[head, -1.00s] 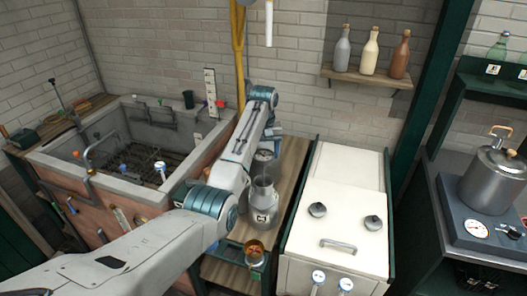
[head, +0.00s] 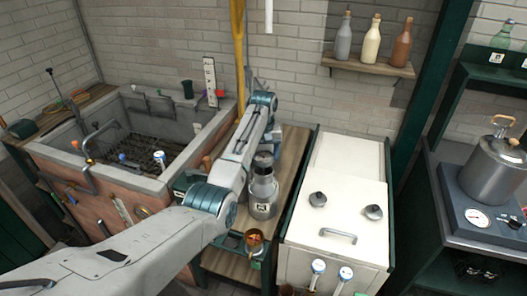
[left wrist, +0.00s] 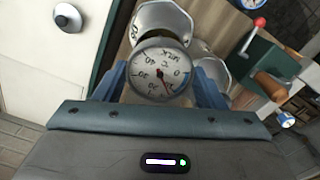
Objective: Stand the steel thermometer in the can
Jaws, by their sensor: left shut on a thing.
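My left gripper (left wrist: 160,85) is shut on the steel thermometer (left wrist: 160,70), whose round white dial faces the left wrist camera between the blue fingers. Its stem is hidden behind the dial. A metal can (head: 263,208) with a dark label stands on the wooden bench in the head view. Another dark-topped vessel (head: 263,160) shows just behind it. In the left wrist view, pale metal rims (left wrist: 165,17) show beyond the dial. I cannot tell whether the stem is inside a can. In the head view my forearm hides most of the left gripper. My right gripper is not in view.
A white cabinet (head: 335,200) with knobs stands right of the bench. A stone sink (head: 60,150) is at the left. Bottles stand on a wall shelf (head: 368,66). A steel pot (head: 495,170) is at the right.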

